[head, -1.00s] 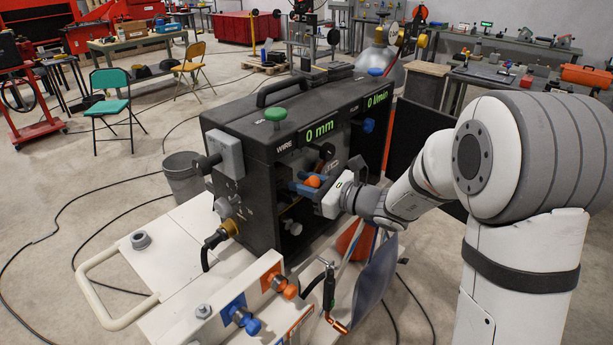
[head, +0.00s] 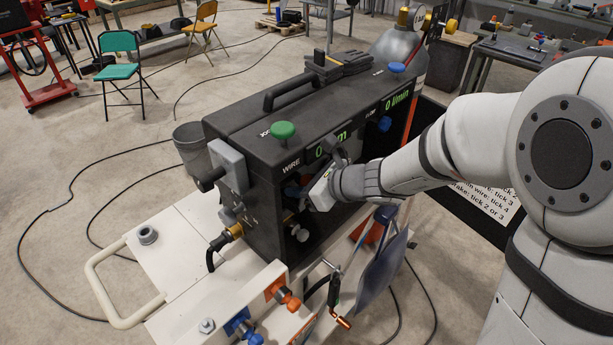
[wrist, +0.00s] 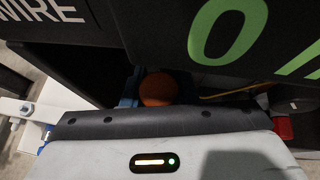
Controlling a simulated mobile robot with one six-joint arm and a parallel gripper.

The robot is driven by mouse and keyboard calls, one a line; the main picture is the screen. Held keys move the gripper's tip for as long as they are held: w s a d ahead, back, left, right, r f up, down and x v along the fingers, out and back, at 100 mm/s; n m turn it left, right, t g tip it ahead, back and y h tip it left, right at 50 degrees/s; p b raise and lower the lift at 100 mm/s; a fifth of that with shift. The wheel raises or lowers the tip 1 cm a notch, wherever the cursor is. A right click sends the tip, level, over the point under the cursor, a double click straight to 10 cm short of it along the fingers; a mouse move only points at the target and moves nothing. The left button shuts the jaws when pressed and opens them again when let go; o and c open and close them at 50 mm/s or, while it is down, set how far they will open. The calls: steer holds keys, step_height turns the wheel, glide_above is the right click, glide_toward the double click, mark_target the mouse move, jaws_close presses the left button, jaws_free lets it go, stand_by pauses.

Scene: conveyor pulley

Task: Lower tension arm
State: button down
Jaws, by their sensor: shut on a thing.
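The black wire feeder (head: 250,165) stands on a white cart, its front side open below the WIRE and FLOW displays. My gripper (head: 303,189) reaches into this opening from the right; its white body shows, but the fingers are mostly in shadow. In the wrist view an orange ball knob (wrist: 158,88) sits just beyond my gripper's edge, with a blue part at its left. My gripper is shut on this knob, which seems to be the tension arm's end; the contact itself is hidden. The arm's lever cannot be made out.
A green knob (head: 283,131) and a black carry handle (head: 302,90) top the feeder. Orange (head: 288,299) and blue (head: 246,330) connectors sit at the cart's front. A torch (head: 334,289) hangs near a dark blue sheet (head: 378,268). A gas cylinder (head: 398,62) stands behind.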

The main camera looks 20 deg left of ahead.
steer(key=shift+f, duration=0.1)
steer(key=c, duration=1.1)
jaws_free()
steer(key=shift+c, duration=0.2)
steer(key=shift+d, duration=0.1)
steer(key=v, duration=0.7)
steer(key=shift+d+r+b, duration=0.2)
steer(key=shift+d+b, duration=0.1)
steer(key=shift+b, duration=0.05)
steer(key=shift+s, duration=0.15)
steer(key=shift+c, duration=0.5)
